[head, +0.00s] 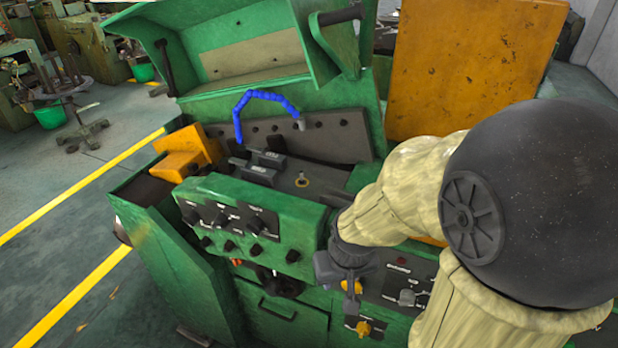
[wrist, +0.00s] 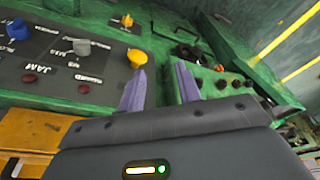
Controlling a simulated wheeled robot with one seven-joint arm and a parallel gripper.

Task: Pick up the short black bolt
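I cannot single out a short black bolt for sure in either view. In the head view, several small dark bolt-like heads sit along the dark plate (head: 340,135) at the back of the green machine. A small upright piece with a brass-coloured base (head: 302,181) stands on the machine bed. My gripper (head: 335,272) hangs low in front of the machine's control panels, apart from the bed. In the wrist view my gripper (wrist: 160,72) has its two purple fingers spread with nothing between them, near the green front.
A green control box (head: 250,215) with black knobs fronts the bed. Dark grey blocks (head: 262,162), a blue hose (head: 262,95) and an orange block (head: 183,153) lie around the bed. A raised green cover (head: 245,50) stands behind. A yellow knob (wrist: 137,58) juts out close to my fingers.

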